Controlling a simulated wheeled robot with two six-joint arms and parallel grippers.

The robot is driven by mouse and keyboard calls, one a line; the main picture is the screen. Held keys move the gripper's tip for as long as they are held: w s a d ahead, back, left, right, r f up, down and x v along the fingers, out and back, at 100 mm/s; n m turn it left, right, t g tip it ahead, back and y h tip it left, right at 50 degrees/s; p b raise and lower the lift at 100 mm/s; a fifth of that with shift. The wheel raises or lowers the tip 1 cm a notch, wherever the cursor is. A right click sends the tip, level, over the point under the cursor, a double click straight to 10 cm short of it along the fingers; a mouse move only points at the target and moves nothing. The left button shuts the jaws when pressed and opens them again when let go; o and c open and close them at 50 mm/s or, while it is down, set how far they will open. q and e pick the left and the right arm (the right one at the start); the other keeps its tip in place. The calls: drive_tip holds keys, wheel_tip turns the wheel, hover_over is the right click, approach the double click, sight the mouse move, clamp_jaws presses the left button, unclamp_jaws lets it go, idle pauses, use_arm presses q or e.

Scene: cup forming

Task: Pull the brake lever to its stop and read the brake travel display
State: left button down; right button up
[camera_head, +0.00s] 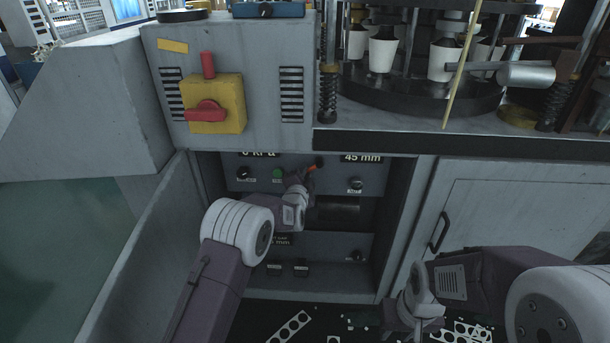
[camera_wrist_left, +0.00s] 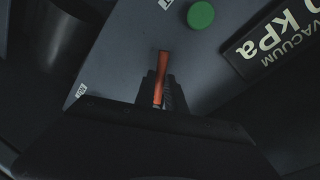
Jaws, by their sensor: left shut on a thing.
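My left gripper (camera_head: 305,174) reaches into the open cabinet, at the control panel. It is shut on an orange lever (camera_wrist_left: 162,66), which stands up between the fingers in the left wrist view; the lever also shows in the head view (camera_head: 313,167). Above and right of the lever, a display (camera_head: 362,158) reads "45 mm"; its top edge is cut off by the machine ledge, and any label is hidden. My right gripper (camera_head: 418,328) hangs low at the bottom of the head view, away from the panel; its fingers are too unclear to judge.
A vacuum display (camera_head: 261,154) reads 0 kPa, beside a green button (camera_head: 278,173). The open cabinet door (camera_head: 150,250) stands left of my left arm. A yellow switch box with red handle (camera_head: 213,104) is above. Punched scraps (camera_head: 290,327) lie below.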

use_arm(q)
drive_tip(key=c, duration=1.4)
unclamp_jaws()
drive_tip(key=shift+w+a+r, duration=0.1)
drive_tip(key=shift+a+r, duration=0.1)
drive_tip(key=shift+r, duration=0.25)
drive_tip(key=shift+c, duration=0.2)
drive_tip(key=shift+f, duration=0.15)
drive_tip(key=s+r+p, duration=0.1)
drive_tip(key=s+p, duration=0.1)
drive_tip(key=s, duration=0.7)
drive_tip(key=shift+a+r, duration=0.25)
drive_tip(key=shift+a, duration=0.15)
